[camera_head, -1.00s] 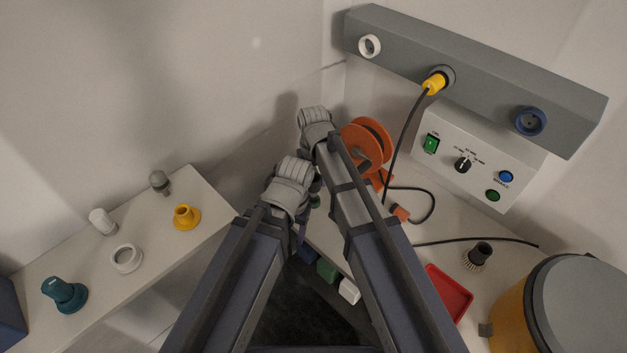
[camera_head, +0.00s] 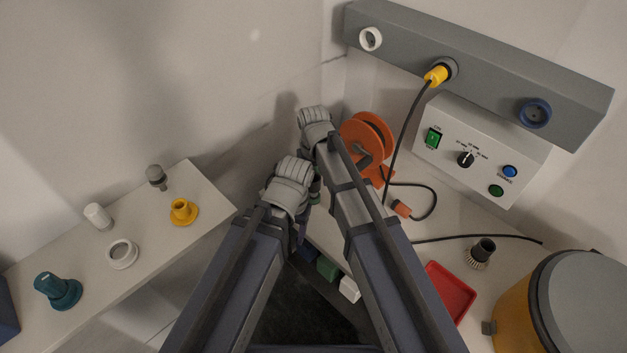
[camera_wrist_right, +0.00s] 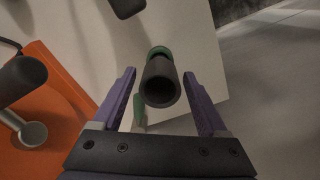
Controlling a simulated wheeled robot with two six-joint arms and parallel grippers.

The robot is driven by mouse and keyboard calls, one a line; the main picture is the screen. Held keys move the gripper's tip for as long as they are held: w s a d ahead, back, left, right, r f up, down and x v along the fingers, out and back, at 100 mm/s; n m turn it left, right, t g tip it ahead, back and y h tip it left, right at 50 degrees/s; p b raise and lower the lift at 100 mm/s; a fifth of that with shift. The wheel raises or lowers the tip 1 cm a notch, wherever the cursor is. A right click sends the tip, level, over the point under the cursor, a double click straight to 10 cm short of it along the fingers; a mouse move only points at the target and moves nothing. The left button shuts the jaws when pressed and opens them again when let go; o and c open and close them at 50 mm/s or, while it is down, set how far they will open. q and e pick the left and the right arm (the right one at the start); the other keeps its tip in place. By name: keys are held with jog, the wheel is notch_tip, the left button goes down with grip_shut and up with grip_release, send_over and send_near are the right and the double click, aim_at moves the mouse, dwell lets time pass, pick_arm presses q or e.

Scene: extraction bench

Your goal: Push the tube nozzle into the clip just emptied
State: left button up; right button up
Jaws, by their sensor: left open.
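In the right wrist view a dark hollow tube nozzle (camera_wrist_right: 160,82) with a green collar lies between the two purple fingers of my right gripper (camera_wrist_right: 163,95). Gaps show on both sides of it, so the fingers are apart and not closed on it. In the head view my right gripper is mostly hidden behind its own wrist, with a bit of green beside it. My left gripper (camera_head: 299,238) is lower, largely hidden under its wrist. Blue, green (camera_head: 327,268) and white (camera_head: 349,289) blocks sit along the bench's front edge; I cannot tell which is the emptied clip.
An orange reel (camera_head: 367,140) stands close to my right wrist. A black cable runs from the yellow plug (camera_head: 436,76). A red tray (camera_head: 450,291), a brush (camera_head: 481,252) and a yellow bin (camera_head: 517,310) are at right. The left shelf (camera_head: 150,270) holds several fittings.

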jog(key=shift+o, duration=1.1)
notch_tip(320, 180, up, 8)
jog(key=p, duration=0.7)
jog(key=shift+p, duration=0.35)
jog(key=shift+f, duration=0.1)
jog(key=s+d, duration=0.3)
jog(key=s, duration=0.5)
jog(key=s+d+h, duration=0.1)
jog(key=s+d, duration=0.2)
jog(key=s, duration=0.6)
jog(key=shift+n, duration=0.4)
